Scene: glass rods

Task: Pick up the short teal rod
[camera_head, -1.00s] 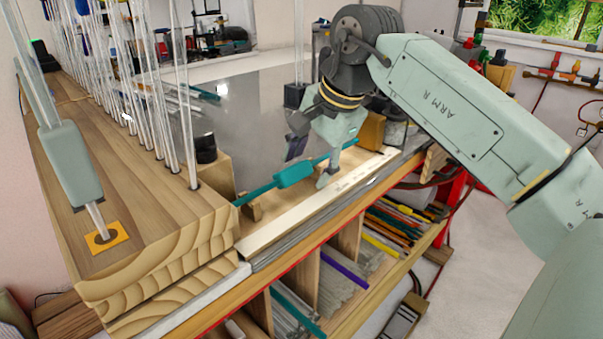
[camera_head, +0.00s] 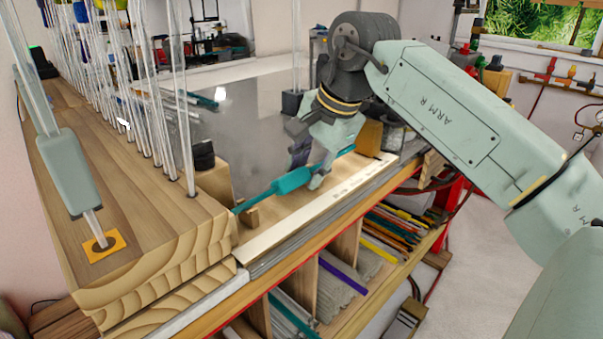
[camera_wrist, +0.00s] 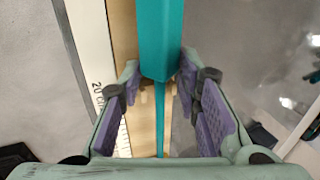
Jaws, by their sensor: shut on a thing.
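The short teal rod (camera_head: 288,182) has a thick teal sleeve with thinner ends. It lies slanting above the bench's front strip, near a small wooden support block (camera_head: 249,216) at its left end. My gripper (camera_head: 313,179) is at the right end of the sleeve, reaching down from above, and is shut on it. In the wrist view the teal rod (camera_wrist: 161,40) runs between the purple-padded fingers of my gripper (camera_wrist: 158,73), and its thin part continues down the picture. Whether the rod is clear of its supports I cannot tell.
A wooden rack (camera_head: 150,215) with several upright clear glass rods stands at the left. A grey-green sleeved rod (camera_head: 68,170) stands upright in an orange-edged hole at its front corner. A white ruler strip (camera_head: 300,215) runs along the bench edge. Shelves below hold coloured rods (camera_head: 400,228).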

